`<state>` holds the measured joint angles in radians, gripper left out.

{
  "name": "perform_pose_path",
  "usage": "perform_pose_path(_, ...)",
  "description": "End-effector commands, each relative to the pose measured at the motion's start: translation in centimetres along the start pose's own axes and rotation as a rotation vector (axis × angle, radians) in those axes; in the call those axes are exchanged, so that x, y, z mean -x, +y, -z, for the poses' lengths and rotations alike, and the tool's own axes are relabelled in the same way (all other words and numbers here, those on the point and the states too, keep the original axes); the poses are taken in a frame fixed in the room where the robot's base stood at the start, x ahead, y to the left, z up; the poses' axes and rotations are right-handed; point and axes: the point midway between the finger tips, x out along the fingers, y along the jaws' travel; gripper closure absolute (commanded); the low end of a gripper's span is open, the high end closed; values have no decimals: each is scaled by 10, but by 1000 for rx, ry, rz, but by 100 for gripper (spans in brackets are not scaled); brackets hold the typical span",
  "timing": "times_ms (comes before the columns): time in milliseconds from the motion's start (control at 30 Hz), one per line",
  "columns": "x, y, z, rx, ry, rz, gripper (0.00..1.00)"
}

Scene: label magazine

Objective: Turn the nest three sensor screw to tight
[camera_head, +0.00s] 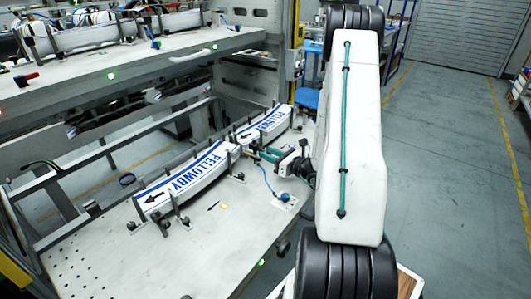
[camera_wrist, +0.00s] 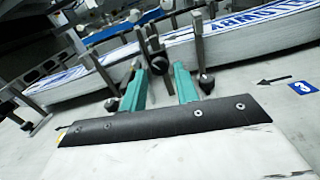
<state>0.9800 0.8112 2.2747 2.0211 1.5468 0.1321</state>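My gripper (camera_head: 268,155) is at the rack's lower shelf, beside the printed label stacks in the head view. In the wrist view its two teal fingers (camera_wrist: 160,68) stand apart. A dark round screw knob (camera_wrist: 159,65) on a grey post shows between the fingertips, with no clear contact. Whether it is the nest three sensor screw cannot be told. A black arrow (camera_wrist: 275,80) and a blue numbered tag (camera_wrist: 304,87) are on the plate at right; the number is hard to read. The knob's tightness cannot be seen.
Other dark knobs stand left (camera_wrist: 112,104) and right (camera_wrist: 206,83) of the fingers. White label stacks with blue print (camera_head: 188,180) lie between upright posts. A blue-capped sensor (camera_head: 284,197) with a cable sits on the lower shelf. An upper shelf (camera_head: 120,62) is above left.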

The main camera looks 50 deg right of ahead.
Motion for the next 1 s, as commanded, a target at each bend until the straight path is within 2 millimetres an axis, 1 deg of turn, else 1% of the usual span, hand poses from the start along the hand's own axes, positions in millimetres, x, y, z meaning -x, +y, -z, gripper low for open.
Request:
perform_pose_path(33,-7,0,0,1,0,-2,70)
perform_pose_path(100,-13,0,0,1,1,-2,70)
perform_pose_path(200,-18,0,0,0,1,1,70)
perform_pose_path(467,-19,0,0,0,0,1,70)
perform_pose_path(500,-19,0,0,0,0,1,81)
perform_pose_path(567,-19,0,0,0,0,1,97)
perform_pose_path(600,-19,0,0,0,0,1,100)
perform_pose_path(767,-19,0,0,-18,0,1,100)
perform_pose_path(867,-19,0,0,-91,0,1,100)
perform_pose_path(1000,-19,0,0,-248,0,1,100)
